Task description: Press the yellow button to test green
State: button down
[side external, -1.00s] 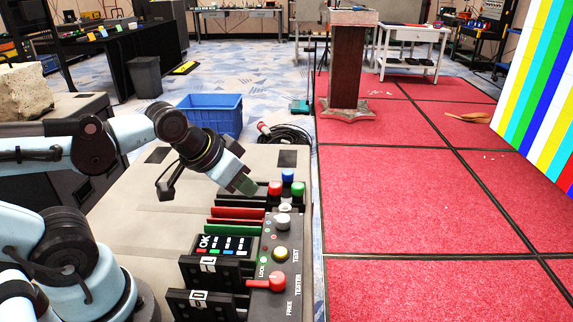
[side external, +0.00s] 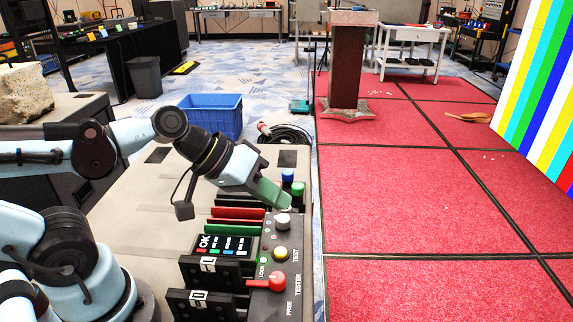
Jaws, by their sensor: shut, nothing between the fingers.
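The yellow button (side external: 281,253) sits on the dark tester panel (side external: 297,236), beside the word TEST. My gripper (side external: 284,203) is shut and empty, with green fingers slanting down to the right. Its tips are just behind the grey knob, apart from the yellow button; I cannot tell whether they touch anything. A blue cap (side external: 288,175) and a green cap (side external: 298,188) show behind the fingers.
Red (side external: 238,213) and green (side external: 235,227) bars, a small lit display (side external: 224,244) and black numbered blocks (side external: 210,269) lie left of the panel. A blue crate (side external: 212,112) stands behind the bench.

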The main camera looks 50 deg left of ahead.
send_over(275, 251)
jog(key=shift+f, duration=4.4)
jog(key=shift+f, duration=0.45)
jog(key=shift+f, duration=0.5)
jog(key=shift+s+r, duration=0.1)
jog(key=shift+r, duration=0.8)
